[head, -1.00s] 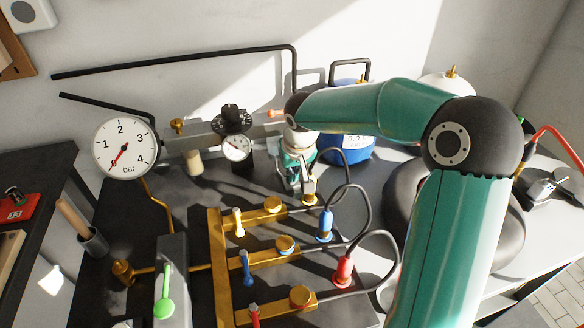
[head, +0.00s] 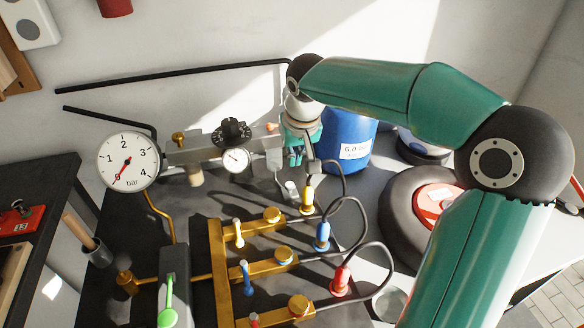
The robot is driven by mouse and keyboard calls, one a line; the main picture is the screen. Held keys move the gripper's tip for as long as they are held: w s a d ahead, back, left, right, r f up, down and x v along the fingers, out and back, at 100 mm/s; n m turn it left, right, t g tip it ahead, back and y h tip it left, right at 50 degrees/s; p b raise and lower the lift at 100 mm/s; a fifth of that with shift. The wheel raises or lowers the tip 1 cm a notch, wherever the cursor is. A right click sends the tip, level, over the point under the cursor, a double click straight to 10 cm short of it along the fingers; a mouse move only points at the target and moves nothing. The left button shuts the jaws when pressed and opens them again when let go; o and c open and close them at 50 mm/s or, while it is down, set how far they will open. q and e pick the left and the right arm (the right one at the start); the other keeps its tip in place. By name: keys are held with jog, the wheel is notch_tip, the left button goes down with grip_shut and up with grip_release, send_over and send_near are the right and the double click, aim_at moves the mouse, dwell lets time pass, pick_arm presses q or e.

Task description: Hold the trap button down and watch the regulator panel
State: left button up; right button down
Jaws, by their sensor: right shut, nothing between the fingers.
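The regulator panel is a grey bar (head: 205,152) at the back of the bench, with a black knob (head: 233,131), a small white gauge (head: 236,160) and a brass knob (head: 179,139). A small orange button-like part (head: 270,127) sits near the bar's right end; I cannot tell whether it is the trap button. My right gripper (head: 305,165) is shut and empty, pointing down just right of the bar's end, above and behind the yellow connector (head: 307,198). Its fingertips are partly hard to make out, and I cannot tell whether they touch anything. My left gripper is out of view.
A large bar gauge (head: 128,161) stands left with its needle near 0. A brass manifold (head: 218,270) with hoses on blue and red connectors (head: 341,280) fills the front. A blue cylinder (head: 348,130) and a black round object (head: 398,215) stand right, near my arm.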

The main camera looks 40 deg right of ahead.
jog(key=v, duration=0.2)
jog(key=shift+s+r, duration=0.1)
jog(key=shift+r, duration=0.2)
dwell(1.4)
